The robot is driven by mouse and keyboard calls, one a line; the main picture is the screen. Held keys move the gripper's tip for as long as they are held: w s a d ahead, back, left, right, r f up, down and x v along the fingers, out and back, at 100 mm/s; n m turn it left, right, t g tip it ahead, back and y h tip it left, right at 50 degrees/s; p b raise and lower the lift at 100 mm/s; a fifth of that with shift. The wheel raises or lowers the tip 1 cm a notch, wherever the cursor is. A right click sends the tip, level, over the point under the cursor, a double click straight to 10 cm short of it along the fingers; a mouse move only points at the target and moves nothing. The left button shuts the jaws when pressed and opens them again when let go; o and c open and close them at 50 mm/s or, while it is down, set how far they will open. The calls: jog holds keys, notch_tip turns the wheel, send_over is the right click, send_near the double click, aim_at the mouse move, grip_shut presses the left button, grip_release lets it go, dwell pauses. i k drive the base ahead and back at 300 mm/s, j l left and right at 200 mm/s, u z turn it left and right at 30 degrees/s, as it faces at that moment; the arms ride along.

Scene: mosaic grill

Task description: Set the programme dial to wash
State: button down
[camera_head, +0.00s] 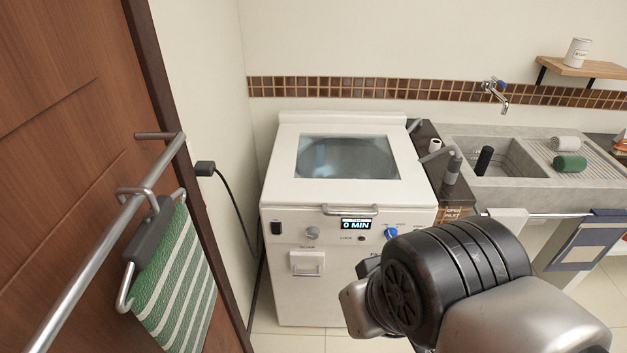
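A white top-loading washing machine (284,277) stands against the wall in the middle of the head view. Its front panel has a grey round knob (312,233) at left and a blue knob (391,232) at right, with small labels around the blue one that are too small to read surely. I cannot tell for certain which knob is the programme dial. A display (356,224) between them reads "0 MIN". My arm comes in from the lower right and covers the machine's lower right front. My gripper is not visible.
The lid (345,157) is closed, with a handle (350,211) above the display. A stone sink (520,178) is at right, with towels on a rail below it. A wooden door with a bar and green striped towel (178,280) stands close at left. Floor shows between door and machine.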

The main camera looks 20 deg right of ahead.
aim_at(312, 233)
jog(key=j+z, duration=0.25)
jog(key=z, duration=0.15)
jog(key=j+z, duration=0.5)
jog(key=z, duration=0.25)
jog(key=k, duration=0.05)
